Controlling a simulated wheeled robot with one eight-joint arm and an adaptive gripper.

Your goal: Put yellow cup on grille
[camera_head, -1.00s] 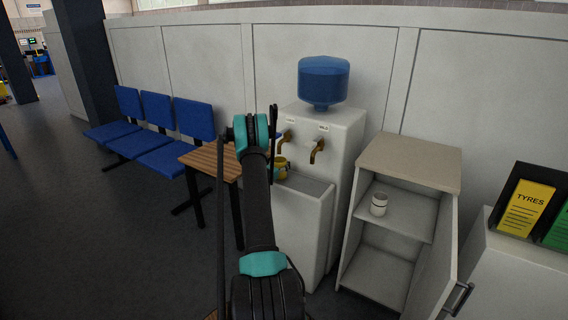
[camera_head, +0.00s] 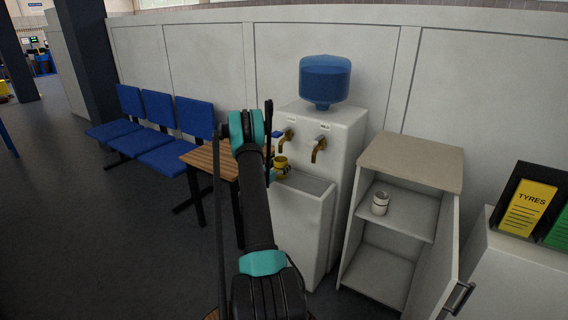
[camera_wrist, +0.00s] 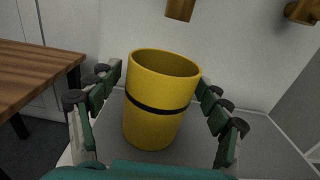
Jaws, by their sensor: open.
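The yellow cup (camera_wrist: 160,95) with a dark band stands upright between the fingers of my gripper (camera_wrist: 157,115) in the wrist view. My gripper is open, with a finger on each side of the cup; a gap shows on the right side. In the head view the yellow cup (camera_head: 281,162) shows small beside my arm, at the front of the white water dispenser (camera_head: 345,150). The grey ledge (camera_wrist: 255,140) of the dispenser shows below and around the cup. I cannot make out grille slots on it. A brass tap (camera_wrist: 181,8) hangs above and behind the cup.
A second brass tap (camera_wrist: 303,12) is at the upper right. A wooden table (camera_head: 212,160) stands left of the dispenser. An open cabinet (camera_head: 408,160) with a white cup (camera_head: 380,204) stands to its right. Blue chairs (camera_head: 160,150) are farther left.

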